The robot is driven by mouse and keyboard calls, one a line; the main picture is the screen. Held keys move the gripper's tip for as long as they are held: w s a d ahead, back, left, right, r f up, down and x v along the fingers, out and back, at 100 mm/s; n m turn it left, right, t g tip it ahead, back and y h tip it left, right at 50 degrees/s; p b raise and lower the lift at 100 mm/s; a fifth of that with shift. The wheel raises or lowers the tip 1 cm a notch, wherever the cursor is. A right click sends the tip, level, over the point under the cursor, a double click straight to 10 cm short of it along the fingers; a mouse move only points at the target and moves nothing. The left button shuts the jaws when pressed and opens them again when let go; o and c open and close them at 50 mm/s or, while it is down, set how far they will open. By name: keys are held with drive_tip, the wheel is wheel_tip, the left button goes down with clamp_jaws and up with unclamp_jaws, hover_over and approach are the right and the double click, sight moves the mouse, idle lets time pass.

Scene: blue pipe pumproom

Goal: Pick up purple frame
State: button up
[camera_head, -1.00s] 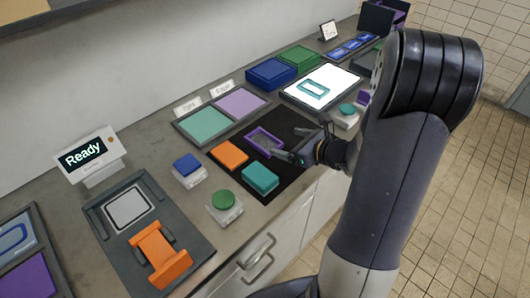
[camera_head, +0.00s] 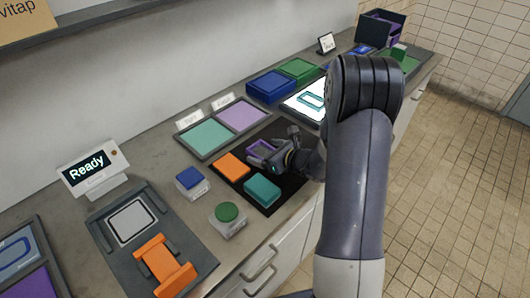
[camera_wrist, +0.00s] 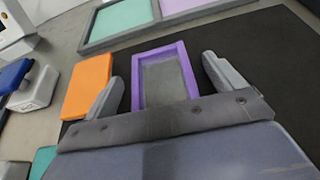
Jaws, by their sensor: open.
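The purple frame (camera_head: 261,149) is a rectangular ring lying on the black mat (camera_head: 288,188). In the wrist view the purple frame (camera_wrist: 139,64) lies between the two fingers of my open gripper (camera_wrist: 162,83), its near end hidden behind the gripper body. The fingers are apart from it on both sides, with a wider gap on the right. In the head view my gripper (camera_head: 268,158) is low over the mat and covers part of the frame.
An orange block (camera_head: 231,166) lies close to the left finger and a teal block (camera_head: 262,189) lies nearer the front. A tray with green and lilac panels (camera_head: 209,142) is behind. Blue (camera_head: 190,181) and green (camera_head: 228,213) buttons stand at left.

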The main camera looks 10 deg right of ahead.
drive_tip(key=shift+w+a+f, duration=0.15)
drive_tip(key=shift+w+a, duration=0.05)
drive_tip(key=shift+w, duration=0.1)
drive_tip(key=c, duration=1.1)
